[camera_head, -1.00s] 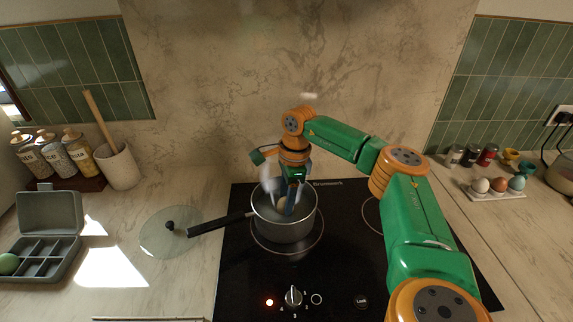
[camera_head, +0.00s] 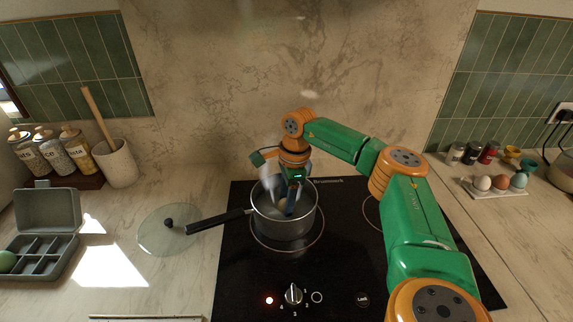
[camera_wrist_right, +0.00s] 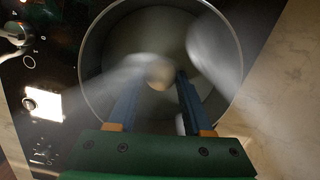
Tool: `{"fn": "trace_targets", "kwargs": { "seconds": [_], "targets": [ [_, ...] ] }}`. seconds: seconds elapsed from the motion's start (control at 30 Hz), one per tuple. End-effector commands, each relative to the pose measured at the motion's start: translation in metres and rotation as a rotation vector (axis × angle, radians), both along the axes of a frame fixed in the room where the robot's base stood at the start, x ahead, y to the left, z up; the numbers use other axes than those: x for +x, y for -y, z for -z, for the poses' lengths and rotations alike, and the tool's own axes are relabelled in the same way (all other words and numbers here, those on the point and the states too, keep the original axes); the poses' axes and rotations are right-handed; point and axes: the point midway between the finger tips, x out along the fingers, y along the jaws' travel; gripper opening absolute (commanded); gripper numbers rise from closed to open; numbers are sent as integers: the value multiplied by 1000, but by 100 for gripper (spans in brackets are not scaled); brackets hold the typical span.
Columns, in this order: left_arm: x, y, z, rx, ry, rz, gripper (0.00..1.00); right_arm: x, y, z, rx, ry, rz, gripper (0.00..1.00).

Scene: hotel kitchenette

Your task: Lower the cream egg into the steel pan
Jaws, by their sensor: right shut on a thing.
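The steel pan (camera_head: 285,229) stands on the left ring of the black hob, its dark handle pointing left. My right gripper (camera_head: 288,204) reaches down inside the pan's rim from above. It is shut on the cream egg (camera_wrist_right: 159,76), which shows between the two blue fingers in the right wrist view. In the head view the egg is small and partly hidden by a finger and white vapour. The pan (camera_wrist_right: 92,88) surrounds it in the wrist view. I cannot tell whether the egg touches the bottom. My left gripper is not in view.
A glass lid (camera_head: 155,238) lies left of the pan, close to its handle. A grey egg box (camera_head: 62,262) with a green egg stands at far left. A white holder (camera_head: 500,193) with several eggs is at right. The hob's front knob (camera_head: 293,294) is clear.

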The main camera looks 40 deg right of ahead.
Motion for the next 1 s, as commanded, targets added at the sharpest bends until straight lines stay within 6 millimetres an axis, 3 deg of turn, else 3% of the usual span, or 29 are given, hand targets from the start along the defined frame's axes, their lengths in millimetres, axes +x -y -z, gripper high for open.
{"fn": "trace_targets", "kwargs": {
  "seconds": [0.37, 0.4, 0.5, 0.77, 0.87, 1.0],
  "targets": [
    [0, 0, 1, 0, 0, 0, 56, 0, 0, 2, 0, 0, 0, 32],
    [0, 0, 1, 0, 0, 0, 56, 0, 0, 2, 0, 0, 0, 61],
    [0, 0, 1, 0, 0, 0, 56, 0, 0, 2, 0, 0, 0, 85],
    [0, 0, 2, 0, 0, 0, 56, 0, 0, 1, 0, 1, 0, 85],
    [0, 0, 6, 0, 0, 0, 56, 1, 1, -11, 0, 6, 1, 85],
    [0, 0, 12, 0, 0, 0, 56, -1, 5, -42, 0, 7, 1, 85]
  ]
}}
